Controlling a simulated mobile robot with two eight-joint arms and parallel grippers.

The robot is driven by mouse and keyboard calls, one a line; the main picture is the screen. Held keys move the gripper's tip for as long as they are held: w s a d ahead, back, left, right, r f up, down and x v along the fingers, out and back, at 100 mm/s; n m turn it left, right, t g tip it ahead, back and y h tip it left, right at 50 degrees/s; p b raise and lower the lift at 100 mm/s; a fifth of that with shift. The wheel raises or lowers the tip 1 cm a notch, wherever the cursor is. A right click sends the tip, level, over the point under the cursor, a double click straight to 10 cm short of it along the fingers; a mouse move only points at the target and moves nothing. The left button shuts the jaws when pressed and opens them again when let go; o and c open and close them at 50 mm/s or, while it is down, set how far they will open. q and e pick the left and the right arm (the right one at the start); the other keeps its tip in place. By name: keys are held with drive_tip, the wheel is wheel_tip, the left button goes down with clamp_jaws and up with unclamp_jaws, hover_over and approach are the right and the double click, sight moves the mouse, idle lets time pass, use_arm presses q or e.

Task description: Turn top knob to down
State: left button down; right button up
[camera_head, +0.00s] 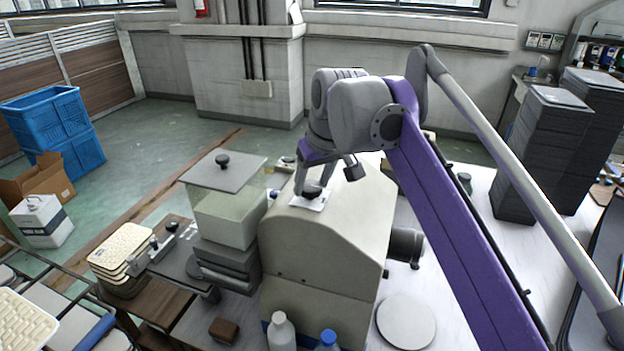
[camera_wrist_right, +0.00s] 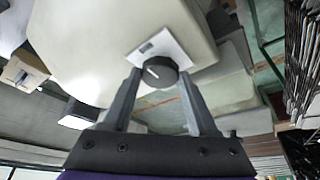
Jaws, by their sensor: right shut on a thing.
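The top knob (camera_head: 312,190) is a round black dial on a small white plate (camera_head: 297,203) on the upper face of a beige machine (camera_head: 318,243). In the right wrist view the knob (camera_wrist_right: 159,72) shows a white pointer line, and the plate (camera_wrist_right: 148,51) carries a small grey mark. My right gripper (camera_head: 313,186) reaches down to the knob from above. In the right wrist view its two fingers (camera_wrist_right: 157,80) stand on either side of the knob and are shut on it. My left gripper is not in view.
A clear box with a grey lid (camera_head: 224,171) stands left of the machine. Two bottles (camera_head: 281,331) stand in front, beside a round white plate (camera_head: 406,321). Dark stacked trays (camera_head: 545,150) stand at the right. Blue crates (camera_head: 50,115) stand on the floor at left.

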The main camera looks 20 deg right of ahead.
drive_tip(key=o, duration=1.4)
drive_tip(key=shift+c, duration=0.2)
drive_tip(key=shift+r, duration=0.1)
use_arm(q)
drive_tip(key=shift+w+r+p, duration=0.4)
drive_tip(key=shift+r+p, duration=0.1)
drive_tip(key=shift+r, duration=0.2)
use_arm(e)
drive_tip(key=a+v, duration=0.1)
drive_tip(key=v, duration=0.9)
drive_tip(key=shift+s+d+r, duration=0.25)
drive_tip(key=shift+d+r, duration=0.05)
drive_tip(key=shift+d, duration=0.15)
